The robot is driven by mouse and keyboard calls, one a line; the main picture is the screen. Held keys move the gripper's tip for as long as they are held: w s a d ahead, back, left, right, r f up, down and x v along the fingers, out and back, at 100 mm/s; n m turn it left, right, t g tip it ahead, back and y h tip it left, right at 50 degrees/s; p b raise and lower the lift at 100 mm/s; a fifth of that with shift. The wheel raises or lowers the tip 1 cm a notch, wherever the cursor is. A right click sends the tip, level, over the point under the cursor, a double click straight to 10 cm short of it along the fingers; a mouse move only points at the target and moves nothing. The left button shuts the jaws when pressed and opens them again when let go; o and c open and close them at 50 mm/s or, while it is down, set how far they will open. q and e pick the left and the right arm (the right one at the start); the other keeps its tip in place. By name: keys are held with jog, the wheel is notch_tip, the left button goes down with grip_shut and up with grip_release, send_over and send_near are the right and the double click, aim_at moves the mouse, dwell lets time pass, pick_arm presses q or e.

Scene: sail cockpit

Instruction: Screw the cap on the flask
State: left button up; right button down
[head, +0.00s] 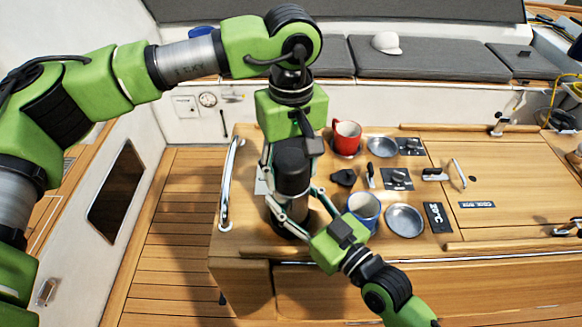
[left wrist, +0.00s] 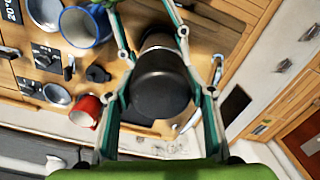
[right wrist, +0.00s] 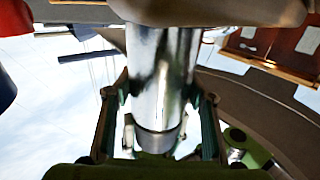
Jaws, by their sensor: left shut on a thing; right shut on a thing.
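The flask (right wrist: 160,70) shows as a shiny silver cylinder in the right wrist view, between my right gripper's fingers. In the head view my right gripper (head: 292,213) reaches in from the lower right and is shut around its lower part. The dark cap (head: 291,160) is at the top, seen from above. My left gripper (head: 291,175) comes down from above and is shut on it. In the left wrist view the black cap (left wrist: 162,85) sits between the left fingers. The seam between cap and flask is hidden, so I cannot tell how they fit.
On the wooden table stand a red mug (head: 346,138), a blue-rimmed mug (head: 363,210) and metal bowls (head: 404,220), close to the right of my grippers. A small black object (head: 343,177) lies near them. A metal rail (head: 231,182) edges the table's left.

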pick_arm(q)
jog(key=o, duration=1.3)
jog(key=shift+r, duration=0.1)
notch_tip(320, 180, up, 12)
jog(key=shift+f, duration=0.1)
pick_arm(e)
jog(key=c, duration=0.9)
grip_release()
jog(key=shift+o, duration=0.2)
